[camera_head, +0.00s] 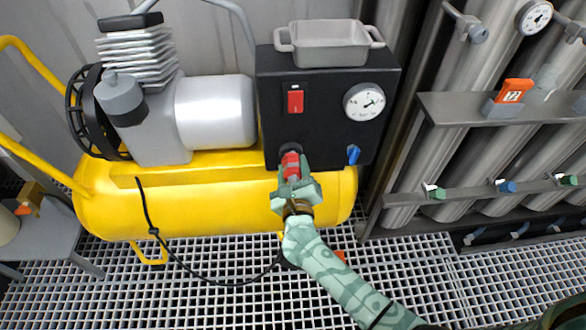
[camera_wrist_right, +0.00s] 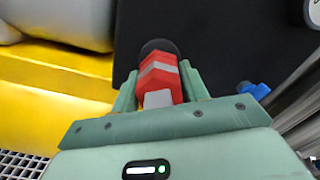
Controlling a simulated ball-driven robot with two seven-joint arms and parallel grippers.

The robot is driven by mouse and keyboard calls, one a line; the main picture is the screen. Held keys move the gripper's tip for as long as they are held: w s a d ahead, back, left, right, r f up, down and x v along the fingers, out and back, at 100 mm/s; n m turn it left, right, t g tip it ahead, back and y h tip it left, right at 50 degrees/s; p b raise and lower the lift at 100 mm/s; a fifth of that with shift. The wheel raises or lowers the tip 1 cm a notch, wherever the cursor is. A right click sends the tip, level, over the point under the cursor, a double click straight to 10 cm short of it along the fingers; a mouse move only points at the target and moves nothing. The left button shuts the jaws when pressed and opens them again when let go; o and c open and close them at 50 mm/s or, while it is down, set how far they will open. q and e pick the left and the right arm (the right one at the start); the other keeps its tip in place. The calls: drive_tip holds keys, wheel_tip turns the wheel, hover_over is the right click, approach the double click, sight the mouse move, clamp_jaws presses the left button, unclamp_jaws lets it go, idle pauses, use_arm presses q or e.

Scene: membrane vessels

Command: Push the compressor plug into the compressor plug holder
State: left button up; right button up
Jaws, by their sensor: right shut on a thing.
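The red compressor plug (camera_head: 291,160) is between the fingers of my right gripper (camera_head: 292,174), which is shut on it. In the right wrist view the plug (camera_wrist_right: 160,78) points away from me. Its far end meets a dark round holder (camera_wrist_right: 158,47) on the front of the black compressor panel (camera_head: 325,125). In the head view the holder (camera_head: 290,148) shows as a dark ring at the panel's lower left. The plug's tip is hidden, so I cannot tell how deep it sits. My left gripper is not in view.
The yellow compressor tank (camera_head: 215,210) lies below the panel. The panel carries a red switch (camera_head: 295,100), a gauge (camera_head: 364,101) and a blue valve (camera_head: 353,154). A grey tray (camera_head: 326,55) sits on top. A black cable (camera_head: 205,280) hangs over the grating. Racked cylinders stand at right.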

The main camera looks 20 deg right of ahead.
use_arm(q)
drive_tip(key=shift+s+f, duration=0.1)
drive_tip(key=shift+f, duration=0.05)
use_arm(e)
drive_tip(key=shift+w+d, duration=0.15)
drive_tip(key=shift+w, duration=0.4)
drive_tip(key=o, duration=1.2)
drive_tip(key=shift+c, duration=0.2)
drive_tip(key=shift+o, duration=1)
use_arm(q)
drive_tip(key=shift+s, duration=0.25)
